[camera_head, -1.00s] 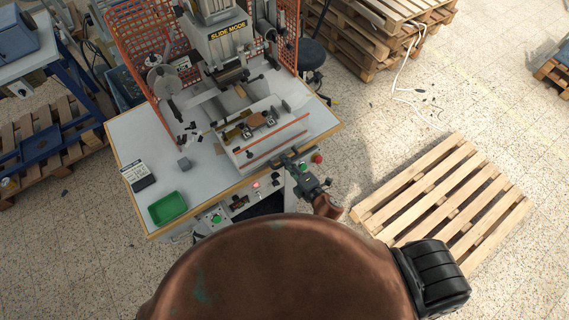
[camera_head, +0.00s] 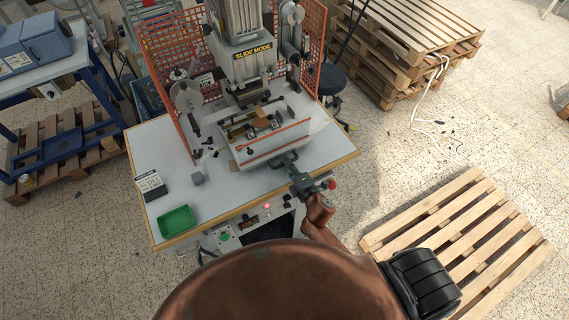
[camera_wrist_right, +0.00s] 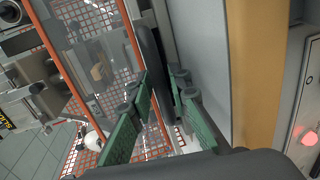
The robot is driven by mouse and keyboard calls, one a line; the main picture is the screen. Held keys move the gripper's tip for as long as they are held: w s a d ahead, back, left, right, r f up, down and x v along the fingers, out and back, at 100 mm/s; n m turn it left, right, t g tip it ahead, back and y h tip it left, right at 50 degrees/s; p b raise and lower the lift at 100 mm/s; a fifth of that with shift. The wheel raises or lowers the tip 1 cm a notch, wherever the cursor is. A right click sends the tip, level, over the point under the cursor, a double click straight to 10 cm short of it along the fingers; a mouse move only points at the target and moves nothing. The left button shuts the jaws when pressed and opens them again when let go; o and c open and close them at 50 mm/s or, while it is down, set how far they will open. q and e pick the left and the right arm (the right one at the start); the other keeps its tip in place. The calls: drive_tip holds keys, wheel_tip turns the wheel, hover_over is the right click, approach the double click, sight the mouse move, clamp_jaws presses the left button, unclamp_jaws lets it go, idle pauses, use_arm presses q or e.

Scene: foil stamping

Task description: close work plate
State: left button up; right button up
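The work plate (camera_head: 262,150) is a pale slide on the front of the stamping press, with a clear panel and orange rails. A small brown piece (camera_head: 261,121) rests on its fixture. My right gripper (camera_head: 286,163) is at the plate's front edge. In the right wrist view, the green-padded fingers (camera_wrist_right: 160,85) stand on both sides of a dark upright handle (camera_wrist_right: 147,38) beside the orange rail. The handle fills most of the gap, so they appear closed around it. My left gripper is not in view.
The bench (camera_head: 176,190) carries a green tray (camera_head: 177,221), a calculator-like box (camera_head: 150,185) and a small grey block (camera_head: 197,178). Orange mesh guards (camera_head: 168,50) flank the press. A wooden pallet (camera_head: 450,240) lies on the floor at right.

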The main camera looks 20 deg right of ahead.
drive_tip(key=shift+o, duration=1.2)
drive_tip(key=shift+s, duration=0.1)
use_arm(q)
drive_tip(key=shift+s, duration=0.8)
use_arm(e)
drive_tip(key=v, duration=1.1)
drive_tip(key=shift+s, duration=0.4)
drive_tip(key=shift+d+r, duration=0.1)
drive_tip(key=shift+r, duration=0.05)
